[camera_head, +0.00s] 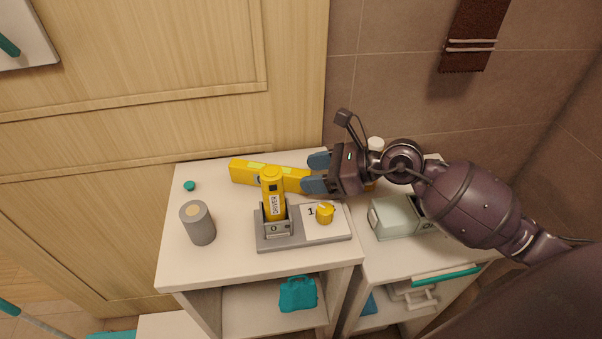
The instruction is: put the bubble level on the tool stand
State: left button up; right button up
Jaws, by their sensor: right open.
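The yellow bubble level (246,172) lies on the white cabinet top, behind the tool stand, with pale yellow-green windows along it. The grey tool stand (262,246) holds an upright yellow driver (270,188) in its left holder. On its right, a white plate marked "1" has a small yellow piece (325,212) on it. My right gripper (316,173) is open at the level's right part, its two blue-grey fingertips apart near the bar. The gripper hides that end, and I cannot tell whether the fingers touch it. My left gripper is not in view.
A grey cylinder (198,223) and a small teal cap (189,185) stand left on the cabinet top (230,265). A pale grey-green box (393,217) sits on the right-hand unit under my arm. A teal case (298,294) is on the shelf below. A wall rises behind.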

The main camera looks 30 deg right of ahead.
jog(key=v, duration=0.8)
jog(key=shift+d+r, duration=0.15)
